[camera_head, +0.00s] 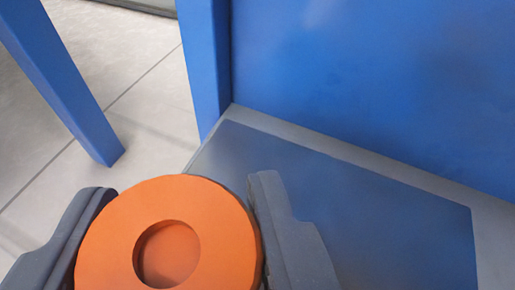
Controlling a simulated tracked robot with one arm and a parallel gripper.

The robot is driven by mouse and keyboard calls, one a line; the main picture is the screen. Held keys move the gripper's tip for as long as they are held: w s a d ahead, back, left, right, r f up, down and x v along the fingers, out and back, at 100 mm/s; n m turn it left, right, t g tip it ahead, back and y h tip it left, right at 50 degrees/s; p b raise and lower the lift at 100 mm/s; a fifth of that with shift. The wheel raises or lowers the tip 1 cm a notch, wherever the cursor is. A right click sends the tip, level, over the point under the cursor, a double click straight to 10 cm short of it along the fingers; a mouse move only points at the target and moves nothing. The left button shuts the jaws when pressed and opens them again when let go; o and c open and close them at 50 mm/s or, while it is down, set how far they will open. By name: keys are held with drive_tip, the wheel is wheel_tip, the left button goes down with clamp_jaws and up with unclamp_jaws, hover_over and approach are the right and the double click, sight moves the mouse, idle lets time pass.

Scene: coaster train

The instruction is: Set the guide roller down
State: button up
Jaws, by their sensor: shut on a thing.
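The guide roller (225,230) is an orange disc with a round recess in its face. It shows at the bottom of the view, left of centre. My gripper (172,215) is shut on it, with one grey finger at its left side and one at its right. The lower part of the roller is cut off by the picture edge. A flat grey surface with a dark blue panel (350,205) lies beyond and to the right of the roller. I cannot tell whether the roller touches anything below it.
A tall blue wall (380,80) stands behind the panel, with a blue post (204,60) at its left end. A slanting blue leg (65,80) stands at the upper left. Pale tiled floor (150,120) shows between them. The dark blue panel is bare where visible.

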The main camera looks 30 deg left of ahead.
sight(214, 243)
drive_tip(key=shift+w+a, duration=0.25)
drive_tip(key=shift+w, duration=0.55)
wheel_tip(214, 243, down, 4)
drive_tip(key=shift+r+b, duration=0.15)
drive_tip(key=shift+b, duration=0.95)
drive_tip(key=shift+r, duration=0.1)
drive_tip(key=o, duration=1.1)
drive_tip(key=p+v, duration=0.4)
drive_tip(key=v, duration=0.7)
drive_tip(key=shift+d, duration=0.15)
drive_tip(key=shift+s+d+r+p, duration=0.15)
drive_tip(key=shift+s+d+p, duration=0.1)
drive_tip(key=shift+s+p, duration=0.05)
